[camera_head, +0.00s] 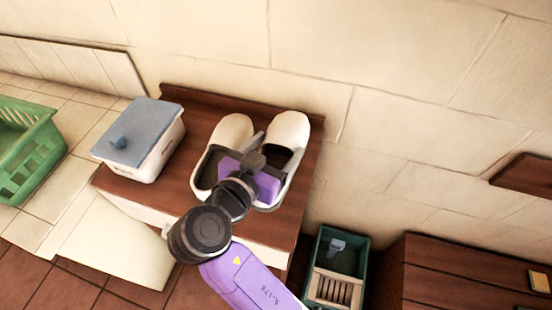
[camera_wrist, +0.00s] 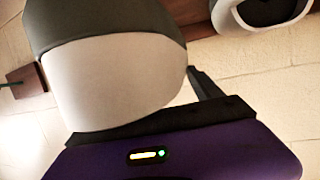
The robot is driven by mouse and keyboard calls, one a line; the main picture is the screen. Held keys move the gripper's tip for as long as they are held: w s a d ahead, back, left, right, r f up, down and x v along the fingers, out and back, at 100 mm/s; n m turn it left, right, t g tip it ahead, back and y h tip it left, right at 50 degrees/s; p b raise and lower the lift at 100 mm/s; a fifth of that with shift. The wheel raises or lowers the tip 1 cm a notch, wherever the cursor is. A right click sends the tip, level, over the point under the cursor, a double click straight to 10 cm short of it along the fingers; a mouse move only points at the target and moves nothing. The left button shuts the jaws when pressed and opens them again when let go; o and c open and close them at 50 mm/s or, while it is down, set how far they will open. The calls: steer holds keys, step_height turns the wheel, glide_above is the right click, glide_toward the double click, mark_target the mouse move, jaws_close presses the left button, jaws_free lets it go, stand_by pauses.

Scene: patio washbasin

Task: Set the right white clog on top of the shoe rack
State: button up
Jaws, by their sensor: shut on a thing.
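Two white clogs with dark insides are side by side at the dark brown shoe rack (camera_head: 195,104) in the head view. The left clog (camera_head: 234,127) stands on the rack top. My gripper (camera_head: 255,162) is shut on the right white clog (camera_head: 291,129) at its heel end, and hides part of both clogs. In the wrist view the held clog (camera_wrist: 118,85) fills the middle, and the other clog (camera_wrist: 262,14) shows at the upper right, apart from it. I cannot tell whether the held clog touches the rack top.
A white box with a grey-blue lid (camera_head: 137,133) stands on the rack's left end. A green basket (camera_head: 28,150) is at far left. A dark green crate (camera_head: 331,262) and a brown slatted wooden surface (camera_head: 455,280) are at lower right. A tiled wall rises behind.

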mark_target(274, 162)
steer(key=shift+f, duration=2.5)
steer(key=shift+f, duration=0.15)
steer(key=o, duration=1.8)
steer(key=shift+c, duration=0.2)
steer(key=shift+r+p, duration=0.2)
steer(key=shift+p, duration=0.1)
steer(key=shift+s+a, duration=0.2)
steer(key=shift+s, duration=0.05)
steer(key=b+v, duration=0.3)
steer(key=v, duration=0.8)
steer(key=shift+s+r, duration=0.1)
steer(key=shift+s, duration=0.1)
